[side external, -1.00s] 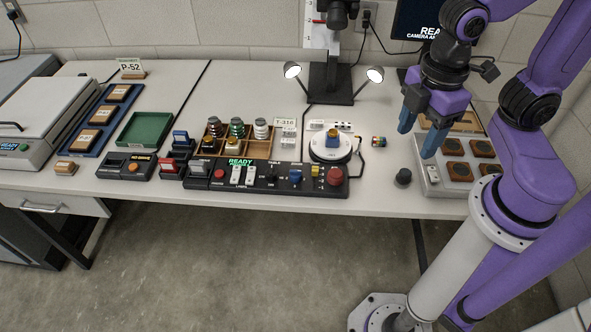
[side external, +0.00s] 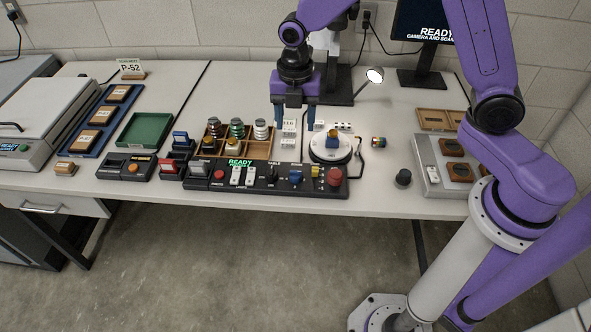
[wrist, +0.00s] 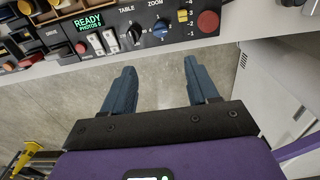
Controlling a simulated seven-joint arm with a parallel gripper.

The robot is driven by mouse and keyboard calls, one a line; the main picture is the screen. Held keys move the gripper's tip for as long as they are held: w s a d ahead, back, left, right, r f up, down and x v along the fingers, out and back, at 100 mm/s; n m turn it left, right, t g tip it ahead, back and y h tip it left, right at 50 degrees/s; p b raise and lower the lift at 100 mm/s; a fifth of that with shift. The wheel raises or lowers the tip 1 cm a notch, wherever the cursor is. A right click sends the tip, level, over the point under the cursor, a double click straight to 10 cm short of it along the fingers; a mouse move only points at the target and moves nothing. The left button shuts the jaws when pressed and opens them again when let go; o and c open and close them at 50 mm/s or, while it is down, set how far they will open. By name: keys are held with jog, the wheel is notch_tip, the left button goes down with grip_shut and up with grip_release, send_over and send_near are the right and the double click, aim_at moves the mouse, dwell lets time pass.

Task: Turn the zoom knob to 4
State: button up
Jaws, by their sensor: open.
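The zoom knob (side external: 296,177) is a blue dial on the black control panel (side external: 262,186). In the wrist view the zoom knob (wrist: 161,29) sits below the ZOOM label, near the top middle; I cannot tell which number it points to. My gripper (side external: 296,129) is open and empty, pointing down, above and behind the panel in the side view, apart from the knob. In the wrist view my gripper (wrist: 158,75) shows two spread blue fingers with bare floor between them. The knob lies ahead of the fingertips there.
A black TABLE knob (wrist: 135,32) is left of the zoom knob. A yellow slider (wrist: 182,16) and a red button (wrist: 208,21) are to its right. A round white turntable (side external: 330,149) stands behind the panel, with a lamp (side external: 375,76) above.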

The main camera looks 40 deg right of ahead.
aim_at(295, 172)
notch_tip(295, 172, down, 17)
jog(key=shift+f, duration=0.15)
dwell(0.5)
jog(key=shift+c, duration=0.2)
jog(key=c, duration=1)
